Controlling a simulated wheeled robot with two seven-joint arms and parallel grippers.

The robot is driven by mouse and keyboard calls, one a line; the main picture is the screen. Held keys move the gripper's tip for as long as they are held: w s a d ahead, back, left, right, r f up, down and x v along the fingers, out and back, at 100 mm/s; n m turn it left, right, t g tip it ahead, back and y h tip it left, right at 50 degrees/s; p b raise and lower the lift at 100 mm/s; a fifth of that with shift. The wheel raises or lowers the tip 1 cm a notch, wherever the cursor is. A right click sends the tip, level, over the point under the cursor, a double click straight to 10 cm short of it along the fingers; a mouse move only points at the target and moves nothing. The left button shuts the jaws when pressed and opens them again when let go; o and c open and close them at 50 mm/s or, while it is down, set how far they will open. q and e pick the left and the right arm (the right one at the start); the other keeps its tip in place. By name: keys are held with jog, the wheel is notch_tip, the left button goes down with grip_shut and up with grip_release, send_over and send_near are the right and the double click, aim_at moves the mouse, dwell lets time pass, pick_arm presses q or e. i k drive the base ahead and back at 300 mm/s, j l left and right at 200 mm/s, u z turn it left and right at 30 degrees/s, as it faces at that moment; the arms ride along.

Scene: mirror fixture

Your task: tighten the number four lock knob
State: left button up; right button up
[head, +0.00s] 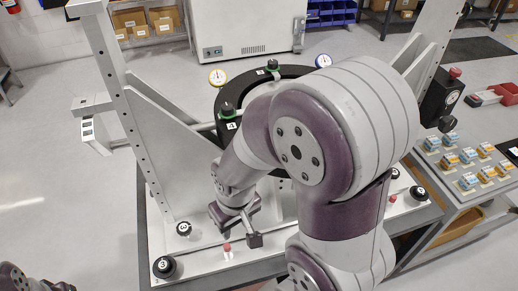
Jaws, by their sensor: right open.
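My right gripper (239,236) is open and empty, pointing down above the front of the base plate, well below and in front of the left knob. My right arm hides the ring's right side and much of its front. Part of my left arm shows at bottom left; its fingers are not visible.
Uprights (124,110) flank the ring. Black knobs (166,266) and small red pins (227,247) stand on the pale base plate (205,262). A side bench (468,205) holds several small blocks at right.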

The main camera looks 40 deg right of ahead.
aim_at(419, 193)
jog(key=k+z, duration=0.45)
jog(key=k+l+z, duration=0.15)
jog(key=z, duration=0.3)
jog(key=j+z, duration=0.55)
jog(key=z, duration=0.15)
